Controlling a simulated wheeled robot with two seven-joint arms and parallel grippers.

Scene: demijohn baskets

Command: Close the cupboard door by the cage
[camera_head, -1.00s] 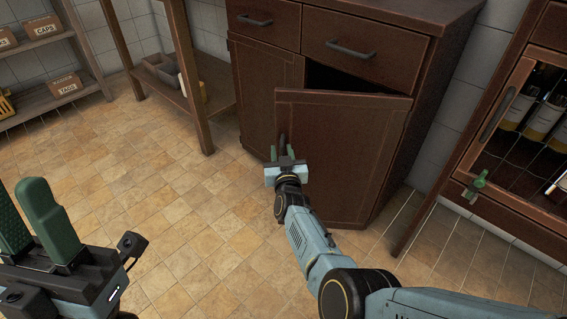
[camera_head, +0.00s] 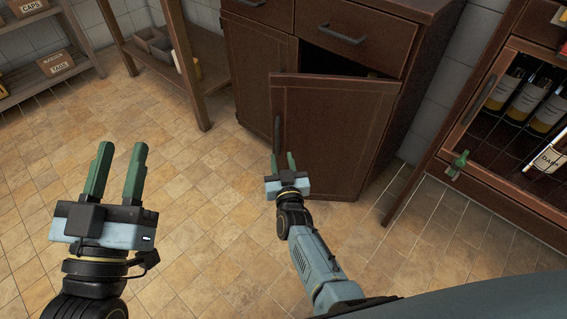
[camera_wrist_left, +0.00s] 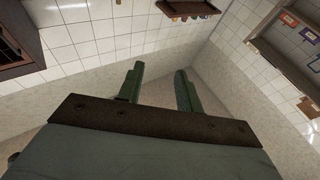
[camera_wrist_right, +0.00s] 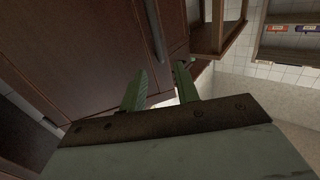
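The dark brown cupboard door (camera_head: 335,130) stands ajar, with a dark gap along its top. Its handle (camera_head: 277,132) is a dark vertical bar near the left edge; a handle bar also shows in the right wrist view (camera_wrist_right: 156,30). My right gripper (camera_head: 284,161) is at the door's lower left, just below the handle. Its green fingers are apart with nothing seen between them; whether they touch the door I cannot tell. My left gripper (camera_head: 117,171) is open and empty above the floor at the left. Its parted fingers also show in the left wrist view (camera_wrist_left: 160,92).
A wire-fronted cage cabinet (camera_head: 478,126) with bottles stands at the right, with a green latch (camera_head: 457,165) on its frame. A wooden rack (camera_head: 188,70) and a shelf with boxes (camera_head: 56,62) stand at the left. The tiled floor between is clear.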

